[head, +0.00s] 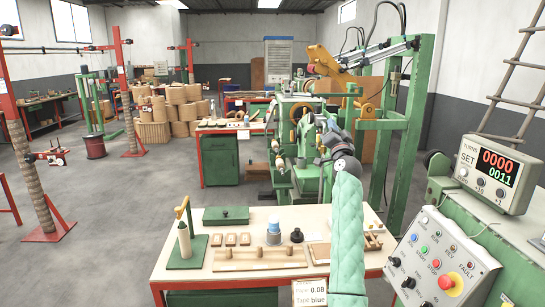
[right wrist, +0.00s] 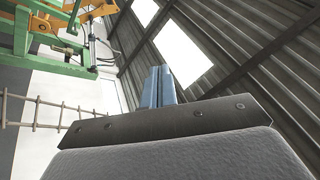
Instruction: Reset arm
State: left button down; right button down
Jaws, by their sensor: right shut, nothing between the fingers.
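My right arm comes up from the bottom of the head view in a green quilted sleeve. Its dark wrist is in front of the green winding machine (head: 300,108). My right gripper (head: 323,124) is small and hard to make out against the machine there. In the right wrist view the right gripper's blue fingers (right wrist: 158,87) are together, with nothing between them. Behind them are the roof and a bright window. My left arm and left gripper are not in view.
A workbench (head: 165,262) stands in front, holding a green lamp-like stand (head: 186,240), wooden blocks, a wooden bar (head: 258,259) and a green box (head: 226,215). A control panel (head: 440,262) and turns counter (head: 490,174) stand at right. Floor at left is mostly open.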

jog(key=s+a+f+n+g+y, duration=0.1)
jog(key=a+f+n+g, duration=0.2)
jog(key=f, duration=1.3)
jog(key=s+a+f+n+g+y, duration=0.15)
jog(key=f+g, duration=0.35)
jog(key=f, duration=1.1)
jog(key=s+f+n+g+h, duration=0.15)
jog(key=s+f, duration=0.35)
jog(key=f, duration=0.6)
jog(key=s+f+g, duration=0.3)
jog(key=s+f, duration=0.2)
jog(key=f, duration=0.5)
jog(key=s+f+n+g+h, duration=0.15)
jog(key=s+f, duration=0.35)
jog(key=f, duration=0.6)
jog(key=s+d+f+g, duration=0.1)
jog(key=s+f+g, duration=0.3)
jog(key=s+f, duration=2.1)
jog(key=s+f+g, duration=0.1)
jog(key=s+f, duration=0.3)
jog(key=s, duration=0.6)
jog(key=s+d+f+g, duration=0.1)
jog(key=s+f, duration=0.3)
jog(key=s, duration=0.7)
jog(key=s+d+f+n+g+h, duration=0.1)
jog(key=s+f+g, duration=0.1)
jog(key=s, duration=0.9)
jog(key=shift+s+f, duration=0.2)
jog(key=shift+f, duration=0.7)
